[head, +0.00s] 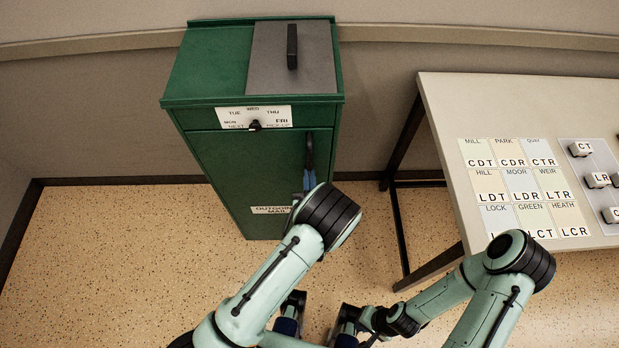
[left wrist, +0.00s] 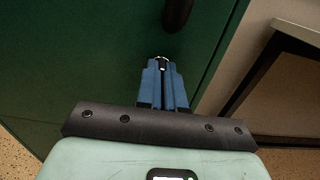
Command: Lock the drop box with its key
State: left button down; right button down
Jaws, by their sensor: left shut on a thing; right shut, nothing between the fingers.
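The green drop box (head: 230,175) stands against the wall, with a dark upright handle (head: 308,148) on its front. My left gripper (head: 309,181) is at the box front just below this handle. In the left wrist view its blue fingers (left wrist: 162,68) are shut on a small shiny metal piece, seemingly the key (left wrist: 162,59), close to the green door. Most of the key is hidden between the fingers, and I cannot tell whether it is in a lock. My right gripper (head: 346,336) is low at the bottom of the head view, shut and empty, away from the box.
A table (head: 445,110) at the right holds lettered cards (head: 520,185) and a grey board with key-like blocks (head: 570,152). The box has a grey lid panel (head: 320,60) and a day dial (head: 255,126). Speckled floor (head: 120,260) is clear at the left.

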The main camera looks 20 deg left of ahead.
pick_arm(q)
jog(key=shift+r, duration=0.15)
dwell(0.3)
jog(key=c, duration=1.3)
grip_release()
jog(key=shift+w, duration=0.1)
jog(key=shift+o, duration=0.2)
jog(key=v, duration=1.3)
jog(key=shift+s+b, duration=0.2)
jog(key=shift+b, duration=0.15)
